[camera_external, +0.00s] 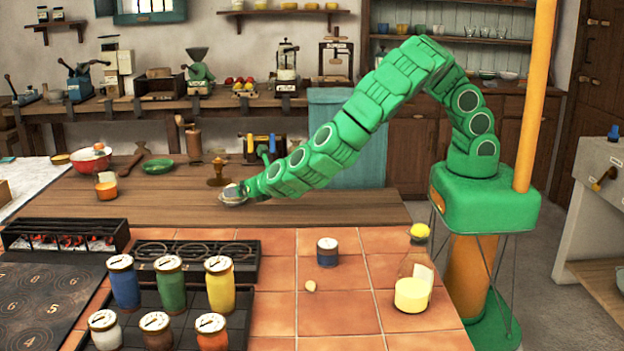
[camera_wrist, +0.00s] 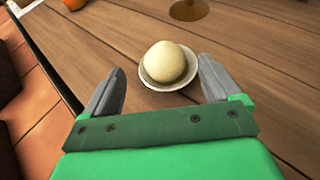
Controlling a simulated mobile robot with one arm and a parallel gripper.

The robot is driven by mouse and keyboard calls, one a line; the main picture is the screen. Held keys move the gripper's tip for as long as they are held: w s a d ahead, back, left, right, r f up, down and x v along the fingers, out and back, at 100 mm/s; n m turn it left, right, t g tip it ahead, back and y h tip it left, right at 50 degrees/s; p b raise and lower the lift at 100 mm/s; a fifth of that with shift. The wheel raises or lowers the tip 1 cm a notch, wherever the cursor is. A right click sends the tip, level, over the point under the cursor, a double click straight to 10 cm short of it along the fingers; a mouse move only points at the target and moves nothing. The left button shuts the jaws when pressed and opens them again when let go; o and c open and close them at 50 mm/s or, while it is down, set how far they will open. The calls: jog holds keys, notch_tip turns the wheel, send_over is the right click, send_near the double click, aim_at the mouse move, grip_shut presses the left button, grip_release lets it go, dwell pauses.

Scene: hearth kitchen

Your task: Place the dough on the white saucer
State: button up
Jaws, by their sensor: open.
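The dough (camera_wrist: 164,62) is a smooth cream ball. It sits in the white saucer (camera_wrist: 167,87), a small round dish on the wooden counter, in the wrist view. My gripper (camera_wrist: 160,64) is open, with one grey finger on each side of the saucer and dough. Gaps show between the fingers and the dough. In the external view my gripper (camera_external: 240,188) reaches down to the saucer (camera_external: 232,203) and covers most of the dough.
A brown wooden stand (camera_external: 217,176) is just behind the saucer. The wooden counter to the right is clear.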

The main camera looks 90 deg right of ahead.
jog(key=shift+v, duration=3)
